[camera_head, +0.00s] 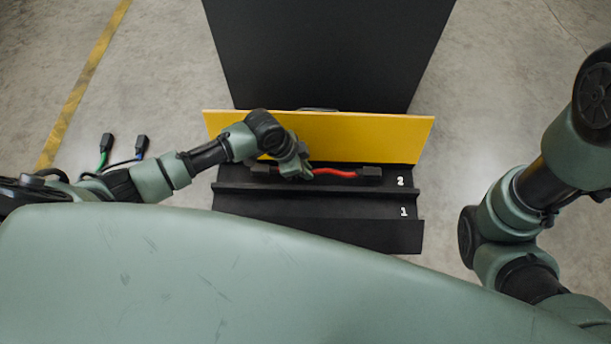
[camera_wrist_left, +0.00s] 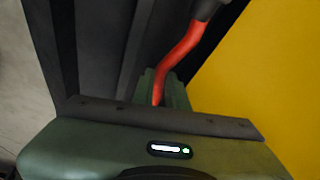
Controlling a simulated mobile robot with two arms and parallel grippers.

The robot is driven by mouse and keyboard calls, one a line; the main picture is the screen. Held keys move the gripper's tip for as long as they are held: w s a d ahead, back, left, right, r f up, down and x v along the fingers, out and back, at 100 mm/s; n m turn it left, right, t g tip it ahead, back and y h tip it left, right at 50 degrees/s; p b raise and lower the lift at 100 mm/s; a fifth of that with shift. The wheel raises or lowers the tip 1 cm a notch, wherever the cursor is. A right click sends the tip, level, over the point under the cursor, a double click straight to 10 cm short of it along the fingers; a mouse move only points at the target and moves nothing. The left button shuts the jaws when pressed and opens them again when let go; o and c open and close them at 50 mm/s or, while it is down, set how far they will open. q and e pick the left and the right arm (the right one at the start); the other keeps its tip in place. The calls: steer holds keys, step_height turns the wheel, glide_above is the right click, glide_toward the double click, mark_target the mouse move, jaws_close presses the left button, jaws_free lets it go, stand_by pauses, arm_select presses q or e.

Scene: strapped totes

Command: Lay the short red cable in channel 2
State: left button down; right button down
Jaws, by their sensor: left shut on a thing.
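The short red cable (camera_head: 335,173) has black end connectors, and its right one (camera_head: 371,172) lies near the "2" label. It is at channel 2 (camera_head: 400,181), the upper of two black channels, just in front of the yellow panel. My left gripper (camera_head: 300,172) is shut on the cable left of its middle. The left wrist view also shows the red cable (camera_wrist_left: 178,57) running up from the fingers to a dark connector. I cannot tell whether the cable touches the channel floor. My right gripper is out of view; only my right arm shows at the right.
Channel 1 (camera_head: 380,210) lies nearer to me and looks empty. The yellow panel (camera_head: 370,136) stands behind channel 2, with a large black surface (camera_head: 330,50) beyond.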

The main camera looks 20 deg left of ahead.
arm_select(q)
step_height(320, 180, down, 3)
steer(key=shift+f+b, duration=0.1)
steer(key=shift+b, duration=0.75)
steer(key=c, duration=1.7)
jaws_free()
